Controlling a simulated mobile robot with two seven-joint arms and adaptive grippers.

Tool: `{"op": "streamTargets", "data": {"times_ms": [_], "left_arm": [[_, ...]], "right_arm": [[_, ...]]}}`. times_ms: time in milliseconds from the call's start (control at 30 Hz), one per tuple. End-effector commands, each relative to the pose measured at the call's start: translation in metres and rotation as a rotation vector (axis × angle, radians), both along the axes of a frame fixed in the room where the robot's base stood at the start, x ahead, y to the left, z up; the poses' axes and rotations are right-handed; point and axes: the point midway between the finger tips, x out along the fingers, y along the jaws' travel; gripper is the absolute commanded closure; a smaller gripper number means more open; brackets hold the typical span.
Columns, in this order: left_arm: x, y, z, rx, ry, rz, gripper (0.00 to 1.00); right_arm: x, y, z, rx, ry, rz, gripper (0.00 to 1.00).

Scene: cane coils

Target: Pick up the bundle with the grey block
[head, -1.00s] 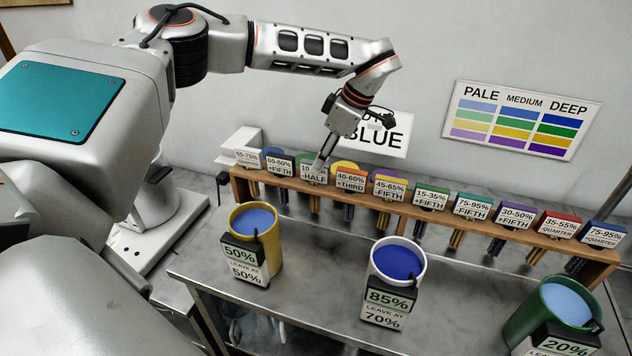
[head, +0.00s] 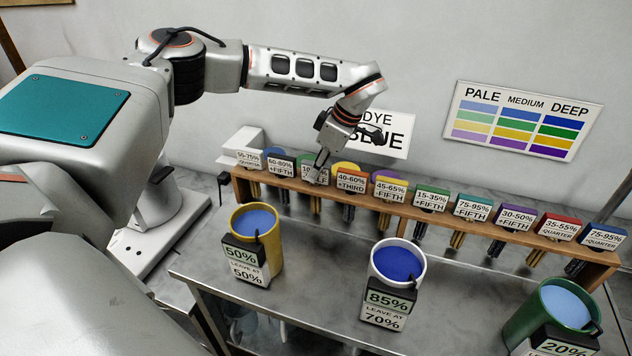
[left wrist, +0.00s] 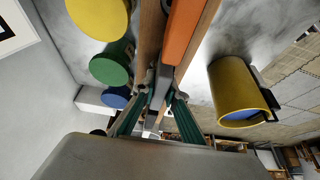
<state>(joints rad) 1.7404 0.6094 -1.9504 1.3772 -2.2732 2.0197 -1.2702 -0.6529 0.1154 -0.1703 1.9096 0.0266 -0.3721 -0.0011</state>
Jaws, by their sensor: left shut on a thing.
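The grey block (left wrist: 159,91) shows between my fingers in the left wrist view. In the head view it is the third from the left on the wooden rack, behind a label (head: 309,175) that ends in "HALF" and is partly covered. My left gripper (head: 320,164) points down at it, and its fingers are shut on it. The left gripper also shows in the left wrist view (left wrist: 158,108), one finger on each side of the block. The block still appears in line with its neighbours on the rack. The bundle under it is mostly hidden. My right gripper is not in view.
The wooden rack (head: 404,212) holds several labelled bundles close on both sides, with an orange block (left wrist: 185,28) adjacent. A yellow cup (head: 238,222), a white cup (head: 376,272) and a green cup (head: 524,316) with blue liquid stand in front. The wall is close behind.

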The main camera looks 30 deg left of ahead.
Motion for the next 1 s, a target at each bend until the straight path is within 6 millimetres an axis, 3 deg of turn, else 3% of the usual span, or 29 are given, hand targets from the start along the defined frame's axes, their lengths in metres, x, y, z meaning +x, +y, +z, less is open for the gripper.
{"op": "streamTargets", "data": {"times_ms": [367,567,1000], "left_arm": [[0.001,0.000,0.018,0.001,-0.004,-0.001,1.00],[0.001,0.000,0.051,0.001,-0.005,0.000,1.00],[0.001,0.000,0.143,0.002,-0.007,0.000,1.00]], "right_arm": [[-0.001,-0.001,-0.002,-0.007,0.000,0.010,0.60],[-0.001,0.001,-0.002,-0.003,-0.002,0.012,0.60],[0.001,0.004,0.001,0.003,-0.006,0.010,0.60]]}}
